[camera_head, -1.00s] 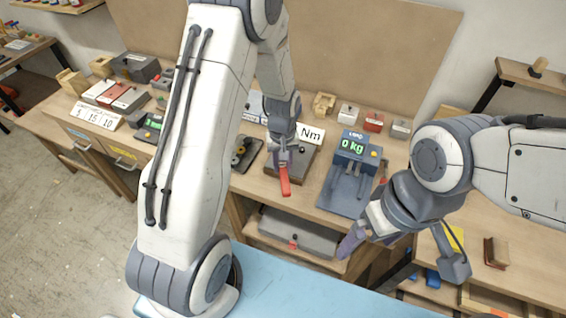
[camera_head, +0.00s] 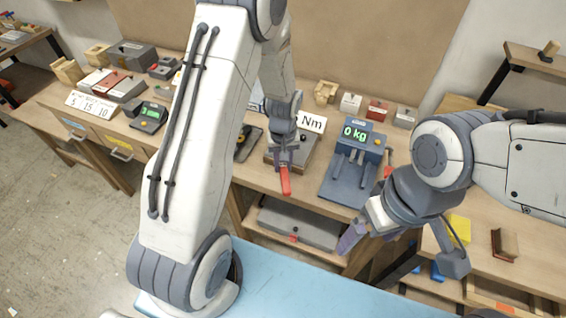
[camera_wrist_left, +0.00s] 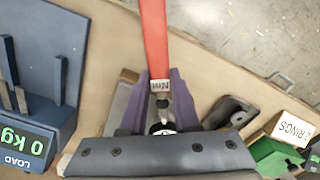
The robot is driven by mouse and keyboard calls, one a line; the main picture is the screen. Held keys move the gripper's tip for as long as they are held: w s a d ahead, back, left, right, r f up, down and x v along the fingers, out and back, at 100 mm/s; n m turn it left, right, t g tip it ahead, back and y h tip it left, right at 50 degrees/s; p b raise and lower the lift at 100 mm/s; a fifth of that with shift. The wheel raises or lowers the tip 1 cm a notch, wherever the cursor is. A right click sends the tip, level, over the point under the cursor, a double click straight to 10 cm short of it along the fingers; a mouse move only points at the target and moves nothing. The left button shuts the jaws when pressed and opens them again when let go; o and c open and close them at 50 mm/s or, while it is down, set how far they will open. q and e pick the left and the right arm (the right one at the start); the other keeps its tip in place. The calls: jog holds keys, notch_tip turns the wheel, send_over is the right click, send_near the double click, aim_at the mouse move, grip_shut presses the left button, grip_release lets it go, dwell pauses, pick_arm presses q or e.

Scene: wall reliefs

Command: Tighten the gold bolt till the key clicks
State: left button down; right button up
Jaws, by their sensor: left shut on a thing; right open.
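The key with the red handle (camera_head: 286,181) is in the jaws of my left gripper (camera_head: 285,160), at the block with the "Nm" sign. In the left wrist view the red handle (camera_wrist_left: 154,40) runs up from between the purple fingers, with a small printed label at its lower end. My left gripper (camera_wrist_left: 161,95) is shut on it. A small round pale part (camera_wrist_left: 162,128) shows behind the key, close to the wrist. I cannot make out the gold bolt, hidden by the gripper. My right gripper (camera_head: 352,238) is open and empty in front of the bench.
The grey block (camera_head: 305,152) carries the "Nm" sign (camera_head: 311,122). The blue load scale (camera_head: 352,165) reading 0 kg stands just to its right. A green-screened device (camera_head: 149,117) is further left. A grey drawer (camera_head: 300,224) is below the bench top.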

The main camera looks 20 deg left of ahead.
pick_arm(q)
jog(key=shift+s+a+f+m, duration=0.1)
jog(key=shift+s+a+m, duration=0.2)
jog(key=shift+a+m, duration=0.5)
dwell(1.4)
jog(key=shift+s+a+m+p, duration=0.1)
jog(key=shift+a+m+p, duration=0.1)
jog(key=shift+a+m, duration=0.45)
jog(key=shift+s+a+m+p, duration=0.1)
jog(key=shift+a+m+p, duration=0.2)
jog(key=shift+m, duration=0.65)
dwell(2.1)
jog(key=shift+w+d+n, duration=0.1)
jog(key=shift+d+n, duration=0.5)
jog(key=shift+n, duration=0.2)
jog(key=shift+r+p, duration=2.05)
jog(key=shift+r, duration=0.45)
